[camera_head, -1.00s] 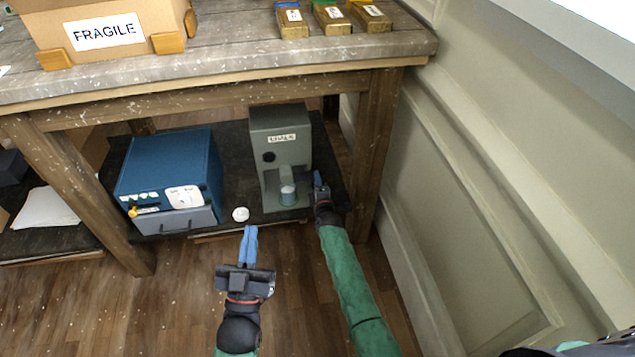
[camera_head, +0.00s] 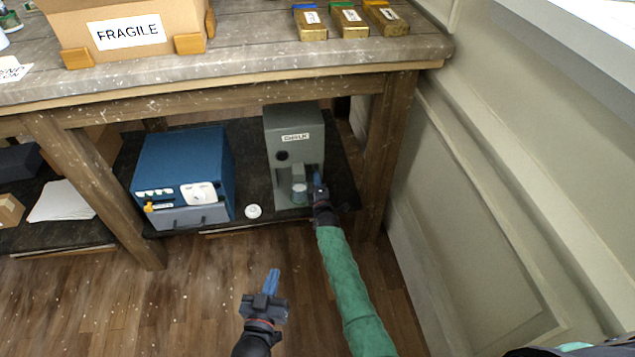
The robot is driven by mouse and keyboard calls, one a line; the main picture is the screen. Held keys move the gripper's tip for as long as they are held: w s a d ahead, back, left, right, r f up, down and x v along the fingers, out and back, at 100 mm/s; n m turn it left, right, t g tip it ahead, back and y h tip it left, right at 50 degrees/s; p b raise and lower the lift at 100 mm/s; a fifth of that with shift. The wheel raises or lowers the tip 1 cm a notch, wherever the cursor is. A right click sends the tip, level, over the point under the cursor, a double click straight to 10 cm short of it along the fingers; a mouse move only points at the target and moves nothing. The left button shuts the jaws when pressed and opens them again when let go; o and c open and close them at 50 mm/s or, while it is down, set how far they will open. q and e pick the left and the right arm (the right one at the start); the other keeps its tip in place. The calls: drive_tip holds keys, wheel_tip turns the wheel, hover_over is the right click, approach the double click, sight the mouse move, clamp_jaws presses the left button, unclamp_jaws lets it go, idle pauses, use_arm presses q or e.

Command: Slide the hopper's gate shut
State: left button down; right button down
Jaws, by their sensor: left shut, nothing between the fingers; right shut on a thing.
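The hopper (camera_head: 293,133) is a tall grey box with a "CHALK" label, standing on the dark lower shelf under the bench. A small jar (camera_head: 299,192) with a pale bluish top stands in the recess at its foot. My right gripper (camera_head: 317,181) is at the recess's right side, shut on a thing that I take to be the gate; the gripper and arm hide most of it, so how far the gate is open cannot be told. My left gripper (camera_head: 272,281) is shut and empty, over the floor in front of the shelf.
A blue machine (camera_head: 180,165) with a grey drawer stands left of the hopper. A white round lid (camera_head: 253,211) lies between them. A bench leg (camera_head: 385,150) and the panelled wall are close on the right. The bench top (camera_head: 260,60) overhangs the shelf.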

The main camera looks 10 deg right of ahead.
drive_tip(key=shift+a, duration=0.25)
drive_tip(key=c, duration=1.2)
unclamp_jaws()
drive_tip(key=shift+a, duration=0.1)
drive_tip(key=shift+s, duration=0.55)
use_arm(q)
drive_tip(key=s+f+g+p, duration=0.1)
drive_tip(key=s+f+g, duration=0.3)
drive_tip(key=f, duration=0.8)
drive_tip(key=shift+s+a+f+g+y, duration=0.3)
drive_tip(key=shift+s+f+y, duration=0.1)
drive_tip(key=shift+s, duration=0.25)
use_arm(e)
drive_tip(key=s, duration=0.6)
drive_tip(key=shift+s, duration=0.35)
use_arm(q)
drive_tip(key=shift+d, duration=0.1)
